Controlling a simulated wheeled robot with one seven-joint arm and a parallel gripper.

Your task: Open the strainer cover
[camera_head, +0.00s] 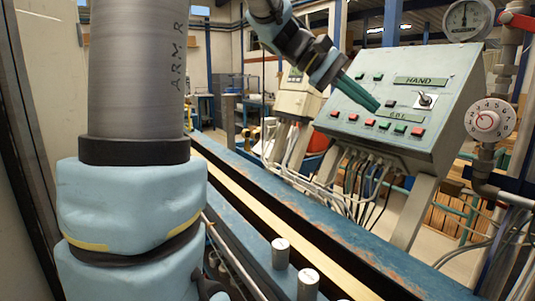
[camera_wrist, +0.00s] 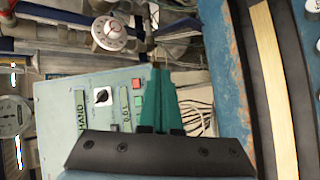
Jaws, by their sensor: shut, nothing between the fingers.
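I cannot pick out a strainer cover in either view. My gripper (camera_head: 374,105) has green fingers and is shut and empty. It reaches down and right in front of the grey-green control box (camera_head: 451,91). In the wrist view the fingers of my gripper (camera_wrist: 158,72) point up the picture, together, beside the control box (camera_wrist: 55,95).
The control box carries a black selector knob (camera_head: 427,99) and coloured buttons. Round gauges (camera_head: 490,121) and pipes stand at right. A blue bench with a pale strip (camera_head: 240,183) runs below, with metal cylinders (camera_head: 308,284) in front. Cables hang under the box.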

